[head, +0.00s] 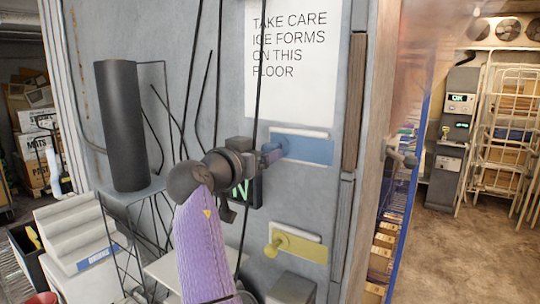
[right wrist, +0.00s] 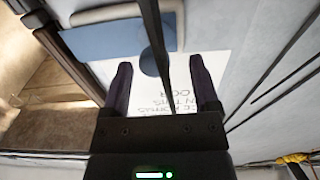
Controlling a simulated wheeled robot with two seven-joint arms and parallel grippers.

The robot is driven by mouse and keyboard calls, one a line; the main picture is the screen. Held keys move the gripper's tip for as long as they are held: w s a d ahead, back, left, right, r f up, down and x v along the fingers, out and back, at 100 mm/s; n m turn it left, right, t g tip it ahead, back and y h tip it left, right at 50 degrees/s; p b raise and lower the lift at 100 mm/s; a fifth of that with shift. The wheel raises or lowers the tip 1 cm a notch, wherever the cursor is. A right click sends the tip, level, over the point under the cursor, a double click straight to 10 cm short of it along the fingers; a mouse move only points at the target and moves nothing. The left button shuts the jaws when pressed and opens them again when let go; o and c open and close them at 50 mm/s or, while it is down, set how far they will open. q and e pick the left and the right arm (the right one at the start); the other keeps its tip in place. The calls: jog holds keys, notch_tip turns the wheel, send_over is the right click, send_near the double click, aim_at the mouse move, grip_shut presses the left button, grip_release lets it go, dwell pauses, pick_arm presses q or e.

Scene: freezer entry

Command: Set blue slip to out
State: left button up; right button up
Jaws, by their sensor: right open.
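The blue slip (head: 310,150) is a flat blue plate with a round blue knob at its left end, set against a pale backing on the grey wall. In the right wrist view the blue slip (right wrist: 105,40) lies at the upper left, and its round end (right wrist: 152,62) shows between my fingers, partly behind a black cable. My right gripper (head: 268,156) is at the knob's left in the head view. In the wrist view my right gripper (right wrist: 160,68) is open, one finger each side of the round end; contact cannot be told. My left gripper is not in view.
A yellow slip (head: 300,246) with a yellow knob is lower on the wall. Black cables (head: 259,70) hang in front of the wall near my gripper. A printed sign (head: 290,50) is above. A wire stand (head: 130,195) holds a dark cylinder (head: 120,125) at left.

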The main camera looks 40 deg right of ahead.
jog(key=b+v, duration=0.1)
jog(key=v, duration=0.5)
